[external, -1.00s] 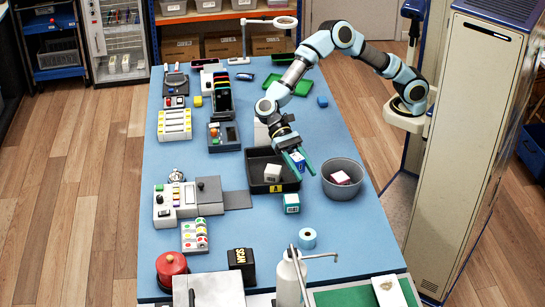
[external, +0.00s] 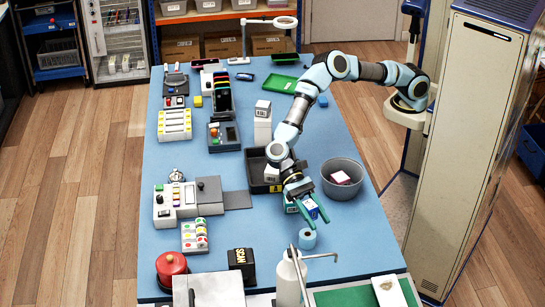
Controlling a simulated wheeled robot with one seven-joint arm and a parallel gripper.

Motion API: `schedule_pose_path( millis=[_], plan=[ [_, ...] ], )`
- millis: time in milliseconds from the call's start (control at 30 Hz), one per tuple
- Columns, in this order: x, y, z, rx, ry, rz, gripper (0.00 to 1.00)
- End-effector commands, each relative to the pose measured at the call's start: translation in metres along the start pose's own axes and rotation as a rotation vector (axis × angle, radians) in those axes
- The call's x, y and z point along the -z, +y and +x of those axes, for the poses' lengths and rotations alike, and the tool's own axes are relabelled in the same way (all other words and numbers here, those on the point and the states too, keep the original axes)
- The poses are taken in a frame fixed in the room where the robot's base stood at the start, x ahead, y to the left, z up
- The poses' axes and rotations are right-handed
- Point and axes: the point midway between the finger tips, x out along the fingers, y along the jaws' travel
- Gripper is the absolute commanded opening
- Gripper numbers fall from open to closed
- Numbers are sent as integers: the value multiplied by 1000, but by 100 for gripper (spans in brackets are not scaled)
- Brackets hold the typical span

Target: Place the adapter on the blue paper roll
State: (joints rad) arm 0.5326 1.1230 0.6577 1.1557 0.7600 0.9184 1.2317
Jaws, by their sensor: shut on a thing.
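My gripper (external: 313,217) has teal fingers and points down toward the front of the blue table. It is shut on a small blue and white block, the adapter (external: 311,209). The blue paper roll (external: 307,240) stands on the table just below the fingers in the picture, light blue with a dark core hole on top. The adapter is apart from the roll, held above and a little behind it. The gripper partly hides a teal and white box (external: 290,207).
A black tray (external: 257,174) holding a white cube lies behind my arm. A grey bin (external: 341,185) with a pink-topped box stands to the right. A white bottle (external: 290,275) with a long spout rises in front of the roll. A black box (external: 241,262) stands to its left.

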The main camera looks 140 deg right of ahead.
Motion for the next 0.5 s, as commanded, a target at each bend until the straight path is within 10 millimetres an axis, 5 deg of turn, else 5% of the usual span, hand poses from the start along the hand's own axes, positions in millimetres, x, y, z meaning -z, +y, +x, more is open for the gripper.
schedule_pose_path(
  millis=[500],
  plan=[
    [56, 0, 23, 1, 0, 2, 0]
  ],
)
